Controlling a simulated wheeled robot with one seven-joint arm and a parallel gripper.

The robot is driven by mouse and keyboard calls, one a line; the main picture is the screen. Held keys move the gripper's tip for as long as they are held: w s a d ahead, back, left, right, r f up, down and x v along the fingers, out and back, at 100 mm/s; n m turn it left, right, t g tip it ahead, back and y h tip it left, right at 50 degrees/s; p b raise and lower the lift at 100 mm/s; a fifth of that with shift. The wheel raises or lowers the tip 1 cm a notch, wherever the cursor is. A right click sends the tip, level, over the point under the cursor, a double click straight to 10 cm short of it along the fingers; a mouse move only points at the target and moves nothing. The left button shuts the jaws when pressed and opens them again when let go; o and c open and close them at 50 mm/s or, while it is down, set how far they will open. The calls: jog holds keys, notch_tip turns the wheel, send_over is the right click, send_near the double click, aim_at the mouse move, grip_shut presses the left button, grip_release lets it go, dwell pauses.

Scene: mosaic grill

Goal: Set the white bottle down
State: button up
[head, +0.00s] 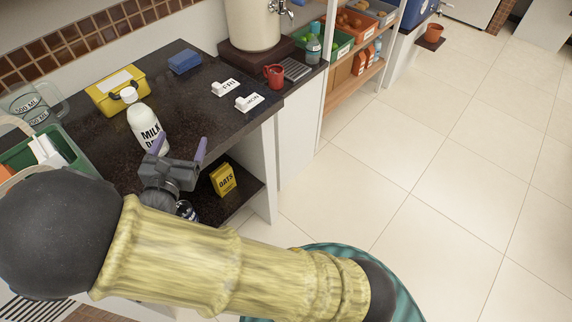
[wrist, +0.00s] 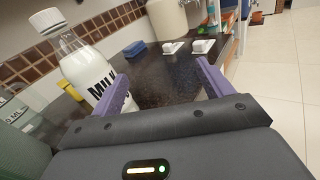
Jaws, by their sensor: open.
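The white bottle (head: 147,128), labelled MILK, stands upright on the dark counter (head: 190,87) in the head view. It also shows at the left of the wrist view (wrist: 88,68), outside the jaws and beside the left finger. My gripper (head: 180,147) is open and empty, just in front of the bottle near the counter's front edge. In the wrist view its two purple fingers (wrist: 160,85) are spread with only counter visible between them. I cannot tell whether the left finger touches the bottle.
A yellow case (head: 117,92) stands behind the bottle, a blue sponge (head: 185,62) farther back. White FRI (head: 225,88) and MON (head: 249,102) tags lie at right. A green bin (head: 45,158) is at left. An oats box (head: 223,179) sits on the shelf below. The mid-counter is clear.

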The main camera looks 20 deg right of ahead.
jog(key=d+f+m+g+h, duration=0.2)
jog(key=d+m+g+h, duration=0.3)
jog(key=d, duration=0.6)
jog(key=s+d+f+m+g+y, duration=0.1)
jog(key=s+d+m+g+y, duration=0.8)
jog(key=m, duration=1.6)
jog(key=s+d+y, duration=0.2)
jog(key=d, duration=0.2)
jog(key=shift+s+f, duration=0.15)
jog(key=shift+s, duration=0.25)
jog(key=shift+d, duration=0.15)
jog(key=w+p+v, duration=0.2)
jog(key=p+v, duration=0.8)
jog(key=shift+d+r, duration=0.15)
jog(key=shift+r, duration=0.1)
